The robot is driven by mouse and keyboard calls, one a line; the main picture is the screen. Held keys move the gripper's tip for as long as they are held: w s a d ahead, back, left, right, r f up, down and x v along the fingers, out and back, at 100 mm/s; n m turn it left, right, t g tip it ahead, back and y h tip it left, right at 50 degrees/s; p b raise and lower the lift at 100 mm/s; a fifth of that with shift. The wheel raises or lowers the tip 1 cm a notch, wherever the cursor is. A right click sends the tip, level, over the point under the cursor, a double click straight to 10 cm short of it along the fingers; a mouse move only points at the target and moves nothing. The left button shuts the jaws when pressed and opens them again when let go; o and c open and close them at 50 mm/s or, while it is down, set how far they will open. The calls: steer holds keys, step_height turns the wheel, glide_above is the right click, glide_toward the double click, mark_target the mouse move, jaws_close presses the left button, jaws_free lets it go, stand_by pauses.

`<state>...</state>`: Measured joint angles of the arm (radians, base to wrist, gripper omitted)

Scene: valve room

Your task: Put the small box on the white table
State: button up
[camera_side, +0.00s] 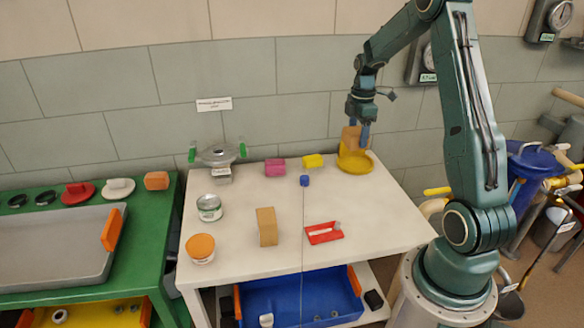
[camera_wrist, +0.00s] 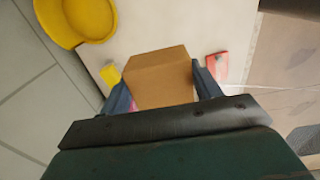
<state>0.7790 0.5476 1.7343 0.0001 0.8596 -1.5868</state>
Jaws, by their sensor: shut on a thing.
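My gripper (camera_side: 357,138) is shut on a small brown box (camera_side: 350,137), held up near the back right of the white table (camera_side: 375,215). In the wrist view, the box (camera_wrist: 160,80) sits between the two blue fingers of my gripper (camera_wrist: 163,92). In the side view the box overlaps the rear of a yellow dish (camera_side: 356,164). In the wrist view the dish (camera_wrist: 75,18) lies to the upper left, apart from the box.
The table's right part is bare. A green table (camera_side: 150,240) stands left.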

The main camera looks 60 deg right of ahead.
steer(key=w+a+f+m, duration=0.2)
steer(key=a+m, duration=0.1)
steer(key=a, duration=0.8)
steer(key=w+a+f+m, duration=0.2)
steer(key=a+f+m, duration=0.1)
steer(key=a, duration=0.8)
steer(key=w+a+f+m, duration=0.2)
steer(key=a+m, duration=0.1)
steer(key=a, duration=0.8)
steer(key=shift+w+f, duration=0.2)
steer(key=shift+w, duration=0.2)
steer(key=shift+a, duration=0.1)
steer(key=s+d+r+n, duration=0.2)
steer(key=s+d+n, duration=0.1)
steer(key=d, duration=0.9)
steer(key=s+d+r+n, duration=0.2)
steer(key=d+r+n, duration=0.1)
steer(key=d, duration=0.8)
steer(key=s+d+r+n, duration=0.3)
steer(key=d, duration=0.9)
steer(key=shift+s+d+n, duration=0.3)
steer(key=shift+s+n, duration=0.05)
steer(key=shift+n, duration=0.05)
